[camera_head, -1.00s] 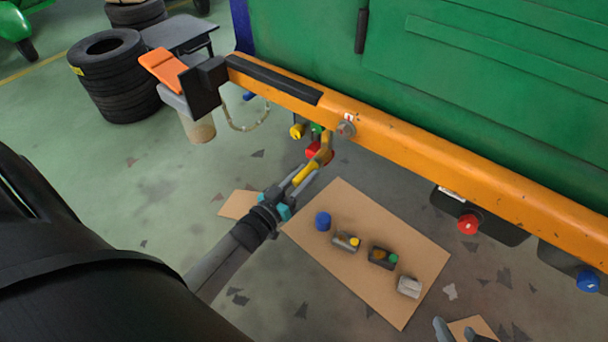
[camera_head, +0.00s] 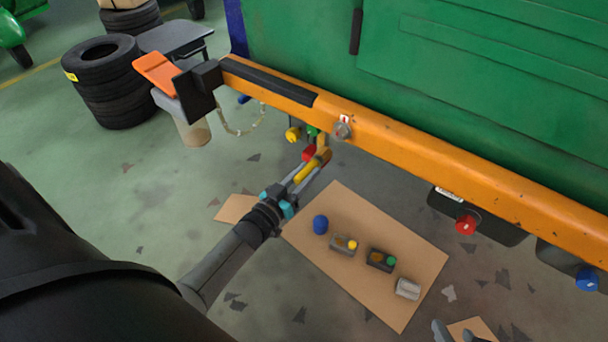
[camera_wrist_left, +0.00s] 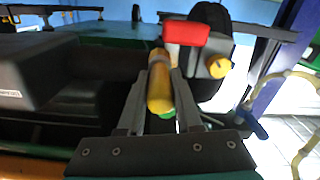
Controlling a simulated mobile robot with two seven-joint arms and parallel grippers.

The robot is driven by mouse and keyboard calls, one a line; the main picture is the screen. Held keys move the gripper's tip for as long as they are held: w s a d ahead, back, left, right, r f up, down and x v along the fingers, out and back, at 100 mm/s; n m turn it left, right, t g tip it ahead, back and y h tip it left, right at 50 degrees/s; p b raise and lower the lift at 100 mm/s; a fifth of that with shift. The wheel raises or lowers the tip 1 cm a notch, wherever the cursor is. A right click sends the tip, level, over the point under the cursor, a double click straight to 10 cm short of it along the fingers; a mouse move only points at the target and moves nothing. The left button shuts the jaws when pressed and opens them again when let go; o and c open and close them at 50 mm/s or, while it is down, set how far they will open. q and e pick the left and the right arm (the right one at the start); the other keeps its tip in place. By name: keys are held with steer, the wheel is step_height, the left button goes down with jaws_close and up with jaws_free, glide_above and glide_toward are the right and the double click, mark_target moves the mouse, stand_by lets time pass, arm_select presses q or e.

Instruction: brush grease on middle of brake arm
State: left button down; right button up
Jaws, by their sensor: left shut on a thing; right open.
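My left gripper (camera_head: 300,182) is shut on a yellow rod-like handle (camera_head: 306,172), probably the brush, below the orange beam (camera_head: 420,155). In the left wrist view the handle (camera_wrist_left: 159,88) stands between the two fingers and points away from me. I cannot make out bristles or grease. The handle's far end is close to an orange-yellow bent piece (camera_head: 323,143) under the beam, possibly the brake arm; whether they touch is unclear. A red block (camera_wrist_left: 187,33) is just beyond the fingers. My right gripper (camera_head: 455,333) is open, partly seen at the bottom edge.
A cardboard sheet (camera_head: 410,245) on the floor bears a blue cap (camera_head: 320,224), two small dark boxes (camera_head: 343,246) and a grey can (camera_head: 407,289). Yellow (camera_head: 293,134) and red (camera_head: 466,224) knobs hang under the beam. A green body (camera_head: 480,80) rises behind. Tyres (camera_head: 108,85) stand left.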

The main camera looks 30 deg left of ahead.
mark_target(297, 183)
arm_select(q)
steer(key=a, duration=0.4)
steer(key=shift+w, duration=0.15)
steer(key=shift+d+p, duration=0.4)
steer(key=shift+d, duration=1.65)
steer(key=shift+s+a+r+p, duration=0.15)
steer(key=shift+s+p, duration=0.75)
steer(key=shift+s, duration=1.15)
steer(key=shift+s+a+p, duration=0.1)
steer(key=shift+s+p, duration=0.2)
steer(key=shift+s, duration=0.8)
